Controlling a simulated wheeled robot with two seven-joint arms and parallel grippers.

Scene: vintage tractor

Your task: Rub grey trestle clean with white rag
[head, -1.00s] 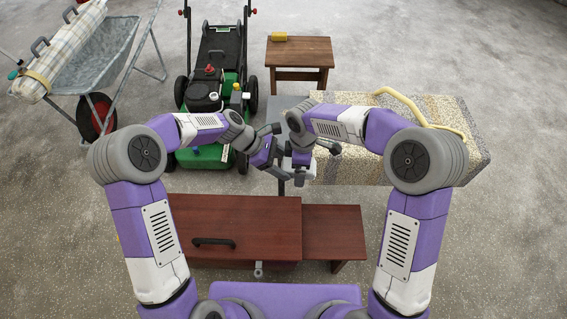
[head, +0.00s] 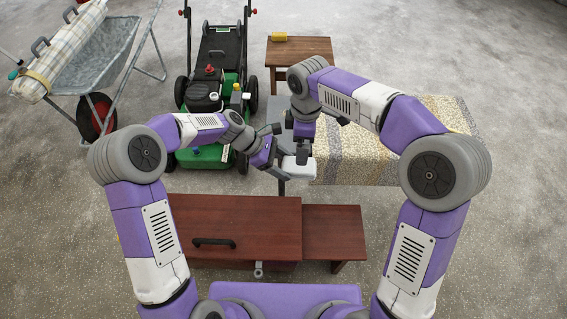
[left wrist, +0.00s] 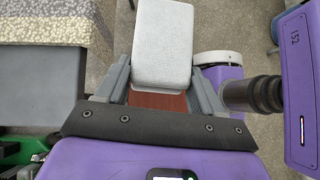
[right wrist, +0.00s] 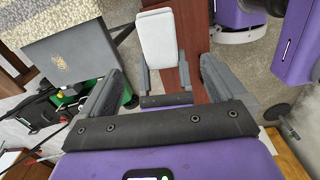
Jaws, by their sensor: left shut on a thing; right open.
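The white rag (head: 299,170) is a pale folded pad. My left gripper (head: 281,163) is shut on it and holds it out over the gap in front of the patterned block; it fills the top middle of the left wrist view (left wrist: 162,45). The grey trestle (right wrist: 75,52) shows in the right wrist view as a flat grey top with a brownish smudge. In the head view the trestle (head: 279,104) is mostly hidden behind my arms. My right gripper (right wrist: 160,78) is open and empty, pointing toward the rag and left gripper, apart from the rag.
A speckled patterned block (head: 400,165) stands right of the trestle. A green mower (head: 210,95) is behind on the left, with a wheelbarrow (head: 105,55) further left. A small wooden stool (head: 299,55) stands behind. A red-brown cabinet (head: 235,215) is in front.

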